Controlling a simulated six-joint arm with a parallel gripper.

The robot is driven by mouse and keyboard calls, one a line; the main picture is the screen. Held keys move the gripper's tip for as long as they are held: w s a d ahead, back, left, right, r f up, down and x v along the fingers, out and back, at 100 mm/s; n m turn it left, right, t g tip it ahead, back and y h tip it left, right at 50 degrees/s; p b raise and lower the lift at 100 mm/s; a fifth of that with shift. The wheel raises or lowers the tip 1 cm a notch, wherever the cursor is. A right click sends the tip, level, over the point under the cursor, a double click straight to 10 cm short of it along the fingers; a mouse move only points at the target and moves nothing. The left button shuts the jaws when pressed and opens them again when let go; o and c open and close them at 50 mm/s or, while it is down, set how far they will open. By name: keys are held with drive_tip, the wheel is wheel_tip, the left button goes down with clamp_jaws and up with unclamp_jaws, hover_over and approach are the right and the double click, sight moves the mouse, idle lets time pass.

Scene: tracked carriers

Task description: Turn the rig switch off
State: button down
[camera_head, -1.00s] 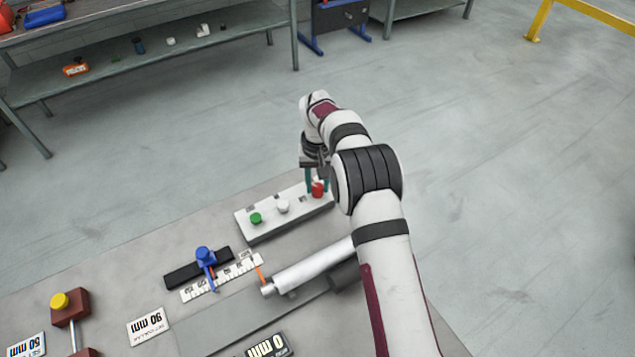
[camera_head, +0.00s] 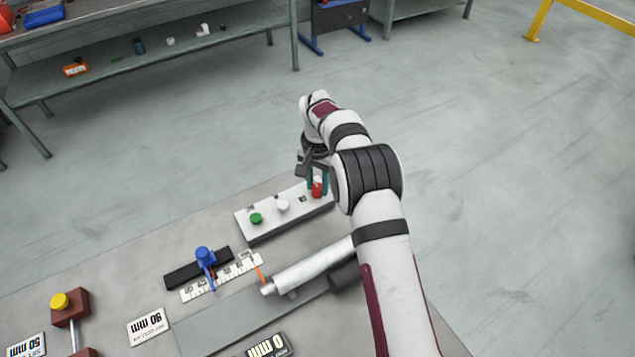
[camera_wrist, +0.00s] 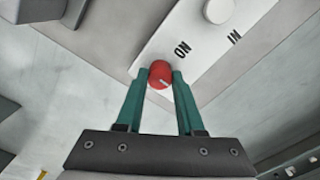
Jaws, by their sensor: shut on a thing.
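The rig switch panel (camera_head: 270,222) is a pale box on the table with green, white and red knobs in a row. The red knob (camera_head: 317,190) is at its right end; in the wrist view the red knob (camera_wrist: 160,74) has a pale mark on it, pointing down and slightly right. The word ON is printed beside it. My gripper (camera_wrist: 160,78) has teal fingers shut on the red knob, one on each side. In the head view my gripper (camera_head: 318,180) is at the right end of the panel, partly hidden by my arm.
A white knob (camera_head: 283,206) and a green knob (camera_head: 256,218) stand left of the red one. A blue slider (camera_head: 206,257) on a scale, a white cylinder (camera_head: 315,268) and a label reading 90 mm (camera_head: 149,327) lie nearer. Open floor lies beyond the table.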

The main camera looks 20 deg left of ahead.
sight(317, 187)
idle(0.3)
drive_tip(key=c, duration=0.5)
unclamp_jaws()
drive_tip(key=shift+r, duration=0.1)
wheel_tip(317, 187, up, 16)
drive_tip(key=shift+f, duration=0.15)
